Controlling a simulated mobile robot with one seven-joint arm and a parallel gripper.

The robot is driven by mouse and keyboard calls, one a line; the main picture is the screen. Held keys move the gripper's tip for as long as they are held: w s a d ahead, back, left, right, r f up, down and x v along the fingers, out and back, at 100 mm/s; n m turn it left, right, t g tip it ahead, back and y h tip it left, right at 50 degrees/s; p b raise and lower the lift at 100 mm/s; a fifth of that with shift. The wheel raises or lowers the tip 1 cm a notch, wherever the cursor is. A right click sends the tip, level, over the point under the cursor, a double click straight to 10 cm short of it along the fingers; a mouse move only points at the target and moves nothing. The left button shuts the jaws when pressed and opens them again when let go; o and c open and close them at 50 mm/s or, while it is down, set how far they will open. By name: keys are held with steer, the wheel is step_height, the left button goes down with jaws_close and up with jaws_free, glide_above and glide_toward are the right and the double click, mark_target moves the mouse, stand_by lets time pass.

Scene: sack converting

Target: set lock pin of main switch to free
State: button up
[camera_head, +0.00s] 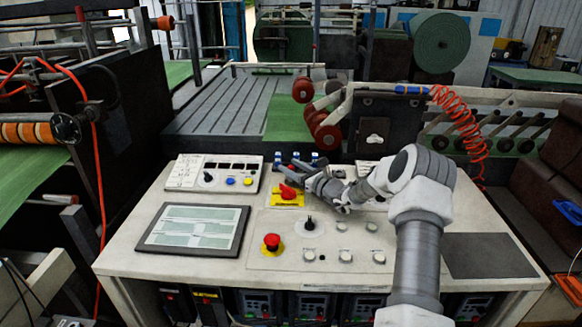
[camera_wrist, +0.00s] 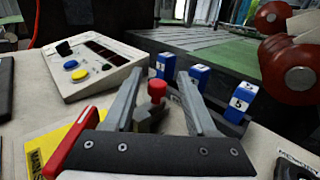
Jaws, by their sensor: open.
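The main switch has a red rotary handle (camera_head: 288,192) on a yellow plate (camera_head: 275,203) on the console. In the wrist view the red handle (camera_wrist: 72,143) and part of the yellow plate (camera_wrist: 42,150) lie at the lower left, partly behind the gripper body. The lock pin with a red cap (camera_wrist: 157,88) stands upright on a dark metal base. My gripper (camera_wrist: 161,76) is open, its fingers on either side of the pin in the picture; contact cannot be seen. In the head view my gripper (camera_head: 284,170) is just behind the red handle, and the pin cannot be made out.
Blue numbered blocks (camera_wrist: 200,77) stand close beyond the fingers. A control box (camera_wrist: 82,68) with blue and yellow buttons is at the left. A red emergency stop (camera_head: 271,242), a black selector (camera_head: 309,224) and a flat screen (camera_head: 194,228) sit nearer the front.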

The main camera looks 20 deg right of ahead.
steer(key=v, duration=1.1)
steer(key=shift+s+d, duration=0.1)
steer(key=shift+s, duration=0.15)
